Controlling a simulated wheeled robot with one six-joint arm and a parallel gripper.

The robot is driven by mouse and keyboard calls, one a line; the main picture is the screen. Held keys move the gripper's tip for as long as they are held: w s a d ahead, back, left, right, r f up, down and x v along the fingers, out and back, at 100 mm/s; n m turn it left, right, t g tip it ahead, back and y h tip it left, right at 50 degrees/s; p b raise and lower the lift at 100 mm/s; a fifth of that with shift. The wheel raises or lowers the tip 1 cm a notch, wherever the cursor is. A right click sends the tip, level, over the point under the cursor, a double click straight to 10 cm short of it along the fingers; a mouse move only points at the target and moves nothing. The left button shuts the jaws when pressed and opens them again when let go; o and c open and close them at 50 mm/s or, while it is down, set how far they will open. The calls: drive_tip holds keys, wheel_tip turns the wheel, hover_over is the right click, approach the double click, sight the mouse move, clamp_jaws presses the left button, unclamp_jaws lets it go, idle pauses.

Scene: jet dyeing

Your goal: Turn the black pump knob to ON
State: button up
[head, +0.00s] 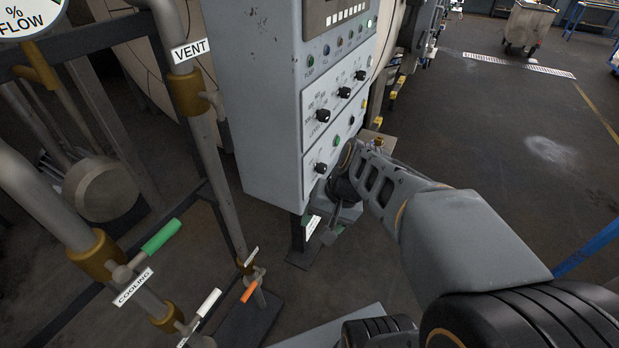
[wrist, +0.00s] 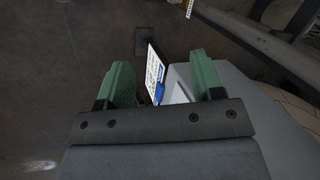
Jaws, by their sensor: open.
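A grey control cabinet (head: 255,100) stands at the centre of the head view. Its panel carries several black knobs, one alone on the lower plate (head: 320,168) and others above it, such as this one (head: 323,115). I cannot read which is the pump knob or where it points. My gripper (head: 335,218) is low beside the cabinet's bottom edge, below the lower knob, partly hidden by my arm. In the wrist view my gripper (wrist: 161,60) shows two green fingers apart. A white label plate (wrist: 153,68) and a small blue part appear between them, with no knob visible there.
Pipes with a VENT label (head: 190,50), a green COOLING lever (head: 162,235), a white lever (head: 208,303) and an orange lever (head: 250,291) stand at left. A green button (head: 337,140) sits above the lower knob. Floor at right is clear, with a cart (head: 528,25) far off.

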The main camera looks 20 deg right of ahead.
wheel_tip(320, 180, down, 4)
drive_tip(key=w+d+m+y+b, duration=0.2)
drive_tip(key=w+m+y, duration=0.1)
drive_tip(key=m+t+y+b, duration=0.5)
drive_tip(key=m+t+b, duration=0.4)
drive_tip(key=m+t, duration=0.15)
approach(325, 169)
drive_tip(key=shift+n+t, duration=0.25)
drive_tip(key=shift+t, duration=0.3)
drive_tip(key=x, duration=0.6)
drive_tip(key=f+x, duration=0.1)
drive_tip(key=x, duration=0.2)
drive_tip(key=shift+a, duration=0.25)
drive_tip(key=c, duration=0.9)
